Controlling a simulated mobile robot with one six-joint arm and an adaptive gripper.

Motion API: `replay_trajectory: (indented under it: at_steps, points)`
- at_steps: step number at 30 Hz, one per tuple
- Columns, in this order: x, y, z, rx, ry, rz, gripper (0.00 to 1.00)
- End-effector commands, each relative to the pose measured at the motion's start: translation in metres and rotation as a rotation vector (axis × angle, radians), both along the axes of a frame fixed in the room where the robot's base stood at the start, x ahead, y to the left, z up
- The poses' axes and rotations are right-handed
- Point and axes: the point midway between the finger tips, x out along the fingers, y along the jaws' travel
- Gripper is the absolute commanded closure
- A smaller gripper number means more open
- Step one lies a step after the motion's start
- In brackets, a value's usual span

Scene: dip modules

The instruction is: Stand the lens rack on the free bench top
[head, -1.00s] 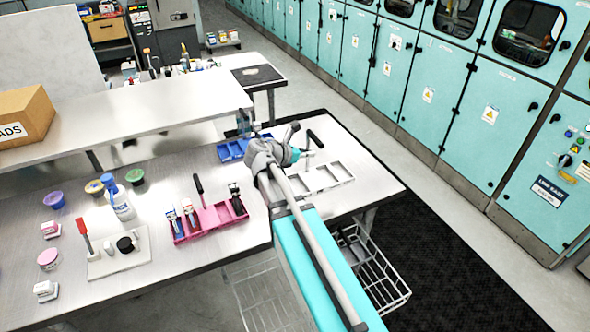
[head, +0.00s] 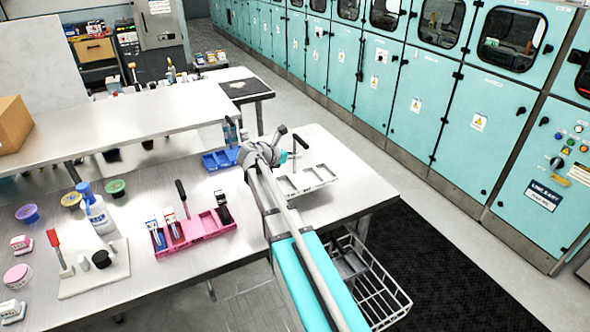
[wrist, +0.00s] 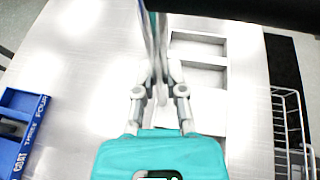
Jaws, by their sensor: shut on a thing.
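My gripper (wrist: 160,94) is shut on a thin, upright piece that I see almost edge-on, which I take to be the lens rack (wrist: 154,45). It has a bluish edge and a pale side, and its full shape does not show. In the head view my gripper (head: 291,152) is over the right part of the steel bench top (head: 345,195), by the white tray (head: 318,180). The arm hides part of it there, and a dark narrow shape stands up at the fingers. I cannot tell whether the piece touches the bench.
A blue tray (head: 221,160) lies left of my gripper. A pink tray (head: 205,228) holding tools is nearer. A raised shelf (head: 120,120) runs behind. Bottle (head: 95,208) and pots stand left. Bare bench shows right of the white tray; a wire basket (head: 375,285) hangs below.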

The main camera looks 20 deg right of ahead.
Motion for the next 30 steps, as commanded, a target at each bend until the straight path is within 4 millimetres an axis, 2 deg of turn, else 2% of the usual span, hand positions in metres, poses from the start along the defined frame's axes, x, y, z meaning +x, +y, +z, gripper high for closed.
replay_trajectory:
  at_steps: [3, 17, 23, 30]
  points:
    - [0.004, -0.001, -0.006, -0.001, 0.001, 0.0, 1.0]
    - [0.006, -0.001, -0.007, -0.001, 0.0, 0.001, 1.0]
    - [0.014, -0.004, -0.019, -0.001, 0.0, 0.001, 1.0]
    - [0.012, -0.003, -0.039, -0.001, 0.0, 0.002, 1.0]
